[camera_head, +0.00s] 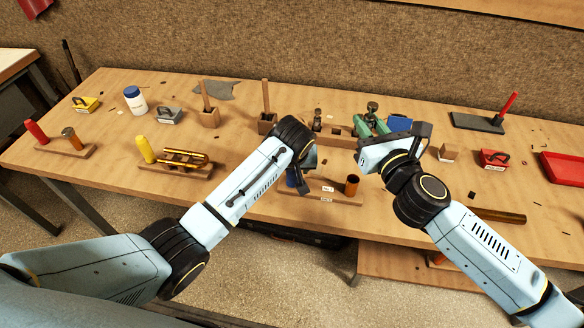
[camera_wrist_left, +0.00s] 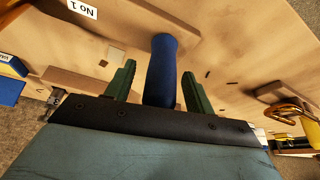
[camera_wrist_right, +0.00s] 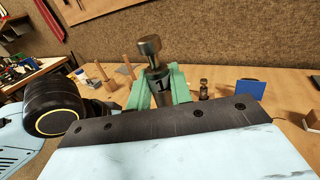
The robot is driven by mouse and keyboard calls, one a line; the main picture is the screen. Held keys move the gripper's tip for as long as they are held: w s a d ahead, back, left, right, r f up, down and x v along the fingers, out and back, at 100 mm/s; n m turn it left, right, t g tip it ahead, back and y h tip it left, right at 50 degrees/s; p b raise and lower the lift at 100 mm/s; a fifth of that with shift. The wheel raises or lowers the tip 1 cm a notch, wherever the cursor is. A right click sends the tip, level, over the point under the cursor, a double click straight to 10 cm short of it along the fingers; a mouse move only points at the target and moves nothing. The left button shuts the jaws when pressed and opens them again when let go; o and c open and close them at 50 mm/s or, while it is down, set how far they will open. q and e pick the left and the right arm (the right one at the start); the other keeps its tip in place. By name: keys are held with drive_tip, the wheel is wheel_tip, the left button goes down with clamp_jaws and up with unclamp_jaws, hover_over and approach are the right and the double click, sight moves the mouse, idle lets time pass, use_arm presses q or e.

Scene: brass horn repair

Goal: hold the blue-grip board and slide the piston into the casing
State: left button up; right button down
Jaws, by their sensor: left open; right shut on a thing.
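The blue-grip board (camera_head: 325,197) lies near the table's front edge, with white labels on its front. Its blue grip (camera_wrist_left: 162,68) stands upright at the left end, and an open copper-coloured casing (camera_head: 352,186) stands at the right end. My left gripper (camera_wrist_left: 158,82) is open, with its green fingers on either side of the blue grip and gaps showing. In the head view my left arm mostly hides the grip.
A yellow-grip board (camera_head: 175,170) and a red-grip board (camera_head: 66,149) stand to the left. Wooden blocks with upright rods (camera_head: 267,122) are behind. A red block (camera_head: 494,159) and red tray (camera_head: 565,168) are right. A small piston-like part (camera_head: 317,120) stands at the back.

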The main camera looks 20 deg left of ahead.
use_arm(q)
drive_tip(key=shift+w+f, duration=0.1)
drive_tip(key=shift+f, duration=0.15)
clamp_jaws()
use_arm(e)
drive_tip(key=shift+a+f+m+t+h, duration=0.35)
drive_tip(key=shift+m+t+h, duration=0.3)
drive_tip(key=shift+h, duration=0.25)
drive_tip(key=shift+d+f+m+t+h, duration=0.15)
drive_tip(key=shift+f+m+t+h, duration=0.15)
drive_tip(key=shift+m+h, duration=0.65)
drive_tip(key=shift+h, duration=0.45)
drive_tip(key=f, duration=0.5)
drive_tip(key=shift+d, duration=0.2)
drive_tip(key=shift+f, duration=2.6)
